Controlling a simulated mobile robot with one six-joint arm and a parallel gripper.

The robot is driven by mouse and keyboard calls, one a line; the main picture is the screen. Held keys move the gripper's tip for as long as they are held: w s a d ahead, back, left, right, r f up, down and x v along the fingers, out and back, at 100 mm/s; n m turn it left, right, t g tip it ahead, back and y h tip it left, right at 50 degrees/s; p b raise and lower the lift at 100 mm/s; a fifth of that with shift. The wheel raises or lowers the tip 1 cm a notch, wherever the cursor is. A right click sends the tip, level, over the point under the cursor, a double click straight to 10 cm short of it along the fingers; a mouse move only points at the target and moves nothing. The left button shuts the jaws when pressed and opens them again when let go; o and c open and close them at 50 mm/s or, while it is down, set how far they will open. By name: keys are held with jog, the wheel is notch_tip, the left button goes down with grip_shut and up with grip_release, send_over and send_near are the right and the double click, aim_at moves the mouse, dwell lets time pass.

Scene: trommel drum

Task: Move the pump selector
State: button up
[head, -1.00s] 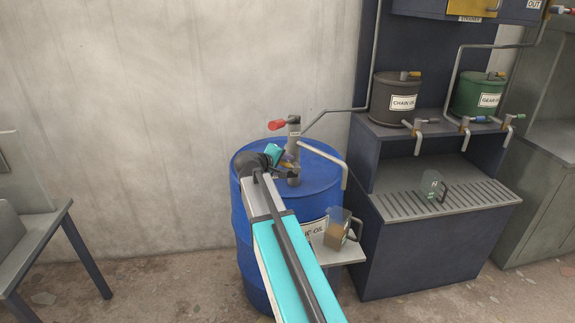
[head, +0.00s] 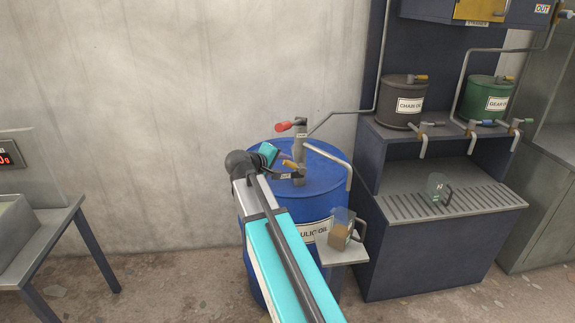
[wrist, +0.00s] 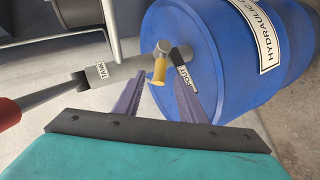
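The pump selector (wrist: 159,70) is a short yellow lever on the grey pump body (wrist: 130,68). It sits between a TANK label and a SPOUT label. In the head view the selector (head: 291,164) shows low on the upright pump on top of the blue drum (head: 325,178). My gripper (wrist: 160,76) is open, with its two dark fingers spread either side of the lever in the wrist view. I cannot tell whether either finger touches it. In the head view the fingers are small and partly hidden by my arm.
The pump's red handle (head: 284,126) sticks out left above the selector. A bent spout pipe (head: 335,158) reaches right over a jug (head: 340,230) on a small shelf (head: 342,255). A dark cabinet (head: 410,270) stands right. A metal table (head: 50,235) stands left; the floor between is clear.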

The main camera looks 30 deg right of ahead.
jog(key=shift+s+a+r, duration=0.1)
jog(key=shift+a, duration=0.15)
jog(key=shift+c, duration=0.2)
